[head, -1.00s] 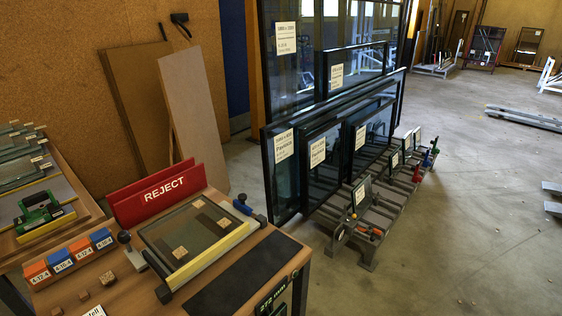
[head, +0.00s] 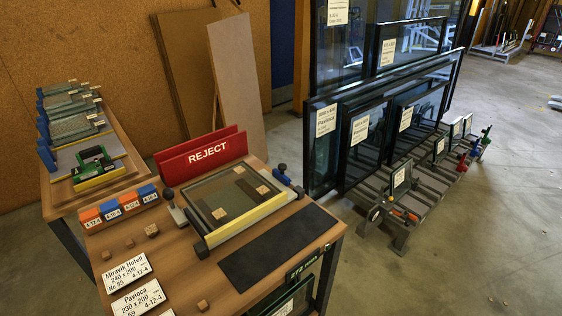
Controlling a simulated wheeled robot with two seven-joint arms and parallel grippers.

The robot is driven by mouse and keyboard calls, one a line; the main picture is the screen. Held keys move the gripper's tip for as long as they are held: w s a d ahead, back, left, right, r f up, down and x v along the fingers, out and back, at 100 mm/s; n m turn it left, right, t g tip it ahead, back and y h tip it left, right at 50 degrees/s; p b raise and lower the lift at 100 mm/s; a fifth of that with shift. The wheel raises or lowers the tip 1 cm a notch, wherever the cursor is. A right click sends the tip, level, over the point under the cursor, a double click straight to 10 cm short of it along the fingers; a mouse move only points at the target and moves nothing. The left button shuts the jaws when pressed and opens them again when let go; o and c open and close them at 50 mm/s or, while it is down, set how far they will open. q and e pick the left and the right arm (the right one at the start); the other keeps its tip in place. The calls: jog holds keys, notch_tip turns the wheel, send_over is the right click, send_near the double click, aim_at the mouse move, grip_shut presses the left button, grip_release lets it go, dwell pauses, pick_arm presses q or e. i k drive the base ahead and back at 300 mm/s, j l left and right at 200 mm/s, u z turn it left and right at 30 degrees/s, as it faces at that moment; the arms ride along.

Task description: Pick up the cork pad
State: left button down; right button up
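Several small tan cork pads lie on the wooden bench. One larger block-like pad (head: 151,230) sits left of the glass fixture, with smaller ones (head: 129,242) and (head: 106,255) beyond its left side. Another small pad (head: 202,305) lies near the front, right of the white cards. More cork pads rest on the glass pane in the fixture, at its front left (head: 219,213), right (head: 262,190) and back (head: 239,169). I cannot tell which one the task means. Neither of my grippers is in view.
The glass fixture (head: 205,247) has a yellow bar and clamps. A black mat (head: 275,250) lies right of it. White cards (head: 138,300) lie in front. Framed glass units (head: 365,140) stand right.

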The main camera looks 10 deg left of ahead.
aim_at(152, 229)
jog(key=u, duration=1.35)
jog(key=k+j+z, duration=0.1)
jog(key=j+z, duration=0.2)
jog(key=j, duration=0.15)
jog(key=k+j+z, duration=0.1)
jog(key=j+z, duration=0.25)
jog(key=k+j+z, duration=0.3)
jog(key=j, duration=0.2)
jog(key=k+j+z, duration=0.1)
jog(key=j+z, duration=0.55)
jog(key=j, duration=0.2)
jog(key=j+z, duration=0.35)
jog(key=j, duration=0.25)
jog(key=j+z, duration=0.3)
jog(key=j, duration=0.25)
jog(key=k+j+z, duration=0.2)
jog(key=j+z, duration=0.15)
jog(key=j, duration=0.15)
